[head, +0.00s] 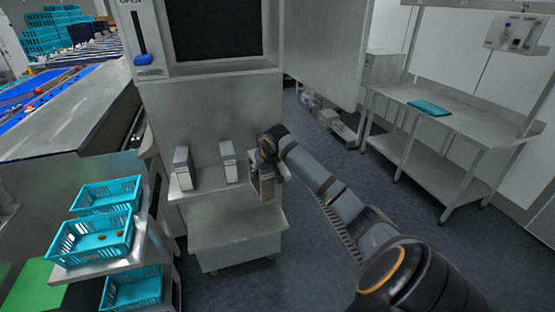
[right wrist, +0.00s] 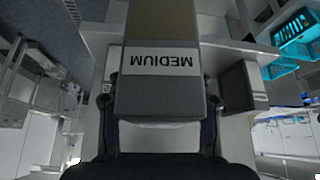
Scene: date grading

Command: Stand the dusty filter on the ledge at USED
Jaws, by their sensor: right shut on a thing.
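My right gripper (head: 268,158) is shut on a grey box-shaped filter (head: 266,186) at the right end of the small metal ledge (head: 207,187). In the right wrist view the same filter (right wrist: 157,90) fills the space between the fingers (right wrist: 162,128); its label reads MEDIUM, upside down, and a brownish face shows beyond the label. I cannot tell whether its base touches the ledge. Two other filters stand upright on the ledge, one at the left (head: 183,168) and one in the middle (head: 228,161). No USED marking is legible. My left gripper is not in view.
Above the ledge is a cabinet with a dark opening (head: 217,30), its door (head: 325,50) swung open to the right, and a blue-handled lever (head: 143,60) marked OPEN. A lower shelf (head: 237,232) is bare. Teal crates (head: 92,238) stand at left, a steel bench (head: 455,128) at right.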

